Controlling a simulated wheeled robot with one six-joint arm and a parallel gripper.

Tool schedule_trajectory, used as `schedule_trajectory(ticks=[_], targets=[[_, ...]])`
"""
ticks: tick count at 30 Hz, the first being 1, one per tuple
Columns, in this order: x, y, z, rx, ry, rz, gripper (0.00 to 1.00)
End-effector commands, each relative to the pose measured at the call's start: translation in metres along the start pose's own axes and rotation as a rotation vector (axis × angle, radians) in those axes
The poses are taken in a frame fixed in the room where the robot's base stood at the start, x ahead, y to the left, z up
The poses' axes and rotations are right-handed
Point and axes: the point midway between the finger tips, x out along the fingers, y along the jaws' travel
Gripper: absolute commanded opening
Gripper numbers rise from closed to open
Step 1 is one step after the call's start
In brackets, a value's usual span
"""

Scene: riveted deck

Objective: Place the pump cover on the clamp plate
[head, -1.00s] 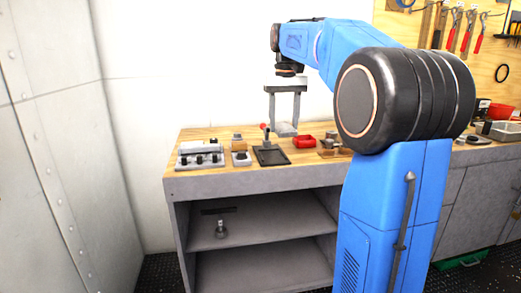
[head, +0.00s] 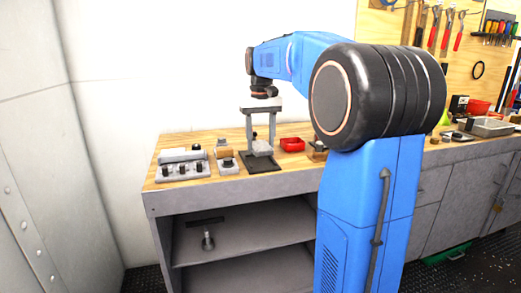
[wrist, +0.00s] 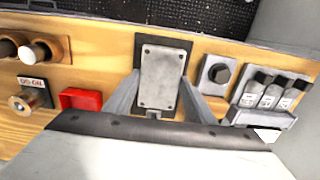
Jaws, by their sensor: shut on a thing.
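The pump cover is a light grey rectangular plate with small dots at its corners (wrist: 158,76). It also shows in the head view (head: 262,148). My gripper (head: 261,147) is shut on it, with one finger at each side, as the wrist view also shows (wrist: 157,101). The clamp plate is a dark flat plate on the bench (head: 252,166). In the wrist view the cover hides most of it, and its dark edge (wrist: 180,48) shows around the cover. The cover appears over the clamp plate; I cannot tell whether they touch. The clamp's lever is not clearly visible.
A red tray (head: 292,144) stands right of the clamp plate. A button box (wrist: 216,74) and a switch panel (head: 183,171) stand on its other side. The wooden bench top (wrist: 105,55) has narrow gaps between things. A pegboard with tools (head: 465,45) is at the right.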

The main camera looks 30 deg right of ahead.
Motion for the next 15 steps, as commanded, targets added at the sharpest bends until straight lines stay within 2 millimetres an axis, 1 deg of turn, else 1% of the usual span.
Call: schedule_trajectory(ticks=[3, 6, 15], targets=[[0.017, 0.0, 0.001, 0.0, -0.002, 0.0, 0.13], [0.028, 0.0, 0.0, 0.0, -0.001, 0.0, 0.13], [0.03, 0.0, 0.0, 0.0, 0.0, 0.0, 0.13]])
